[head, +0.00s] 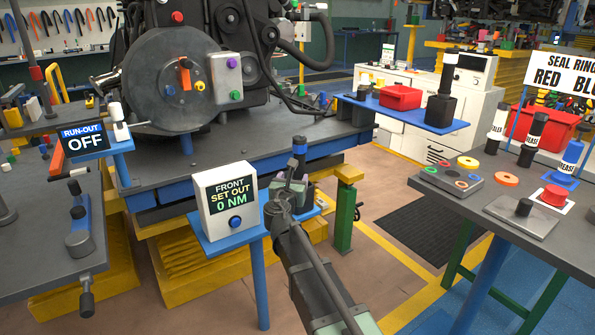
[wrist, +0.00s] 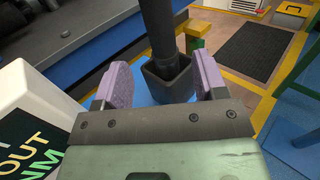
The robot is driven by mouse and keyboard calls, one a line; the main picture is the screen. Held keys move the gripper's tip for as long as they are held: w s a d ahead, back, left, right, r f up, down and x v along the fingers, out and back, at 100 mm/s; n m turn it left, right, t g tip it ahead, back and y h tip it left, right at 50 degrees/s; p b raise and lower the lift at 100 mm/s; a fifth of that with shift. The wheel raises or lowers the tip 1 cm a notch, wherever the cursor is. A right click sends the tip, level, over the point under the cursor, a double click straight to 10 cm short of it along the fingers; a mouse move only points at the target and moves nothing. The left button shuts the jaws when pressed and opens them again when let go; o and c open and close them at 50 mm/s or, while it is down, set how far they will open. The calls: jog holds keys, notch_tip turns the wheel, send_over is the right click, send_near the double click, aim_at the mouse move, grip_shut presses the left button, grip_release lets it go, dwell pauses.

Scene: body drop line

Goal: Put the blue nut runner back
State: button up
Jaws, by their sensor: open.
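The blue nut runner (head: 299,146), dark with a blue band near its top, stands upright on a small blue stand (head: 235,243) beside the torque display. In the wrist view its dark shaft (wrist: 160,30) rises from a dark square cup or base (wrist: 168,84); I cannot tell whether that is a holder or part of the tool. My gripper (head: 291,188) is open at the tool. In the wrist view its purple-padded fingers (wrist: 163,72) are on either side of the square piece, with gaps visible. My gripper partly hides the tool's lower part in the head view.
The display (head: 231,200) reads FRONT SET OUT 0 NM, close left of my gripper. A similar dark runner with a white band (head: 441,100) stands on a blue shelf (head: 390,111) with a red bin. A grey table (head: 480,205) is at right. The engine (head: 180,80) stands behind.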

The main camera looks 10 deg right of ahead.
jog(key=s+d+f+m+g, duration=0.5)
jog(key=s+m, duration=0.3)
jog(key=m, duration=0.2)
jog(key=s+d+f+m+g, duration=0.4)
jog(key=s+f+m+g, duration=0.15)
jog(key=s+m, duration=0.35)
jog(key=s+a+f+m+g+y, duration=0.2)
jog(key=s+f+m+g+y, duration=0.1)
jog(key=s+m, duration=0.3)
jog(key=s+a+f+m+g+y, duration=0.3)
jog(key=s+m, duration=0.3)
jog(key=s, duration=0.3)
jog(key=shift+a+f+m+y, duration=0.15)
jog(key=shift+f+m+y, duration=0.15)
jog(key=shift+f+y, duration=0.1)
